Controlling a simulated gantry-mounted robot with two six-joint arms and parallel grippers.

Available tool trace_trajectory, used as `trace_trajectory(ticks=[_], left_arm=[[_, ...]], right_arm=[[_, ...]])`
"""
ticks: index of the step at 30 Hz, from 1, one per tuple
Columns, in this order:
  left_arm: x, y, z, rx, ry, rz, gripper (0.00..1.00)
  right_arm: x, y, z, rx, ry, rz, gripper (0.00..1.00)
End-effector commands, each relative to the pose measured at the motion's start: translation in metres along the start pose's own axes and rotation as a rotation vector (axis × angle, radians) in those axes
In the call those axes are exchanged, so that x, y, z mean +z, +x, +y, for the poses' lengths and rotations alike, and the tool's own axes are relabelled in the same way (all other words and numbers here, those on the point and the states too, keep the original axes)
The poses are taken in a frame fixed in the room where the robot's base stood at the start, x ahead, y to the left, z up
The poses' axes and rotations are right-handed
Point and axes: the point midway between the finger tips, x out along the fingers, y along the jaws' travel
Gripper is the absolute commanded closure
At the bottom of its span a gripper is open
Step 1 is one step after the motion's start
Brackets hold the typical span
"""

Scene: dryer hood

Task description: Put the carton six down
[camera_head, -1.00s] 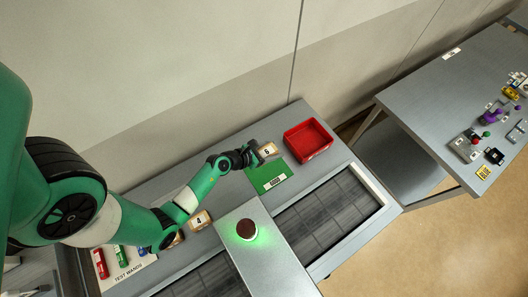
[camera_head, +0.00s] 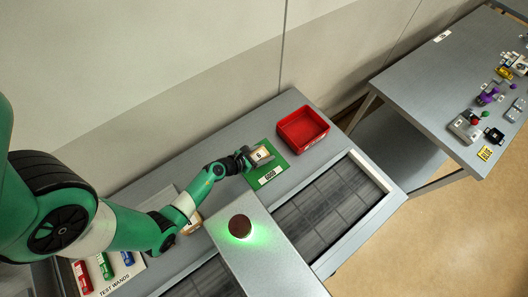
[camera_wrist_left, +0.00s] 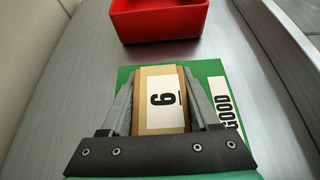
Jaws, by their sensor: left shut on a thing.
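The carton six (camera_head: 261,154) is a small brown box with a white label marked 6. My left gripper (camera_head: 250,159) is shut on it, over the green mat (camera_head: 268,174) labelled GOOD. In the left wrist view the carton (camera_wrist_left: 161,100) sits between both fingers of the gripper (camera_wrist_left: 160,100), with the green mat (camera_wrist_left: 210,75) around it. I cannot tell whether the carton touches the mat. My right gripper is not in view.
A red tray (camera_head: 282,133) stands just beyond the mat. A hood with a glowing green-lit button (camera_head: 240,226) spans the dark conveyor (camera_head: 330,205). Test wands (camera_head: 104,266) lie at the lower left. A second table (camera_head: 420,90) holds small items.

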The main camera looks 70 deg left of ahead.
Motion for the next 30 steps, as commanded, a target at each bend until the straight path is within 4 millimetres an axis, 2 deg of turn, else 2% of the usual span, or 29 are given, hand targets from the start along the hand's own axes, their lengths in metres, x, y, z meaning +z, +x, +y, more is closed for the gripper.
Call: trace_trajectory(ticks=[9,10,14,25,30], left_arm=[[-0.002,0.002,0.0,0.0,0.0,-0.001,1.0],[-0.001,0.001,0.0,0.0,0.0,-0.001,0.32],[-0.001,0.001,0.0,0.0,0.0,0.0,0.09],[0.004,-0.003,0.0,0.0,-0.001,-0.001,0.08],[0.004,-0.034,0.0,0.002,-0.004,0.001,0.08]], right_arm=[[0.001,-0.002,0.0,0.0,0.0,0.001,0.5],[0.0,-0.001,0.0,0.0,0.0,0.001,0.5],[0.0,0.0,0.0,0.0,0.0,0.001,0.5],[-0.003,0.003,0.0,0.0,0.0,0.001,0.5],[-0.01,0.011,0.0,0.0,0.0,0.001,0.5]])
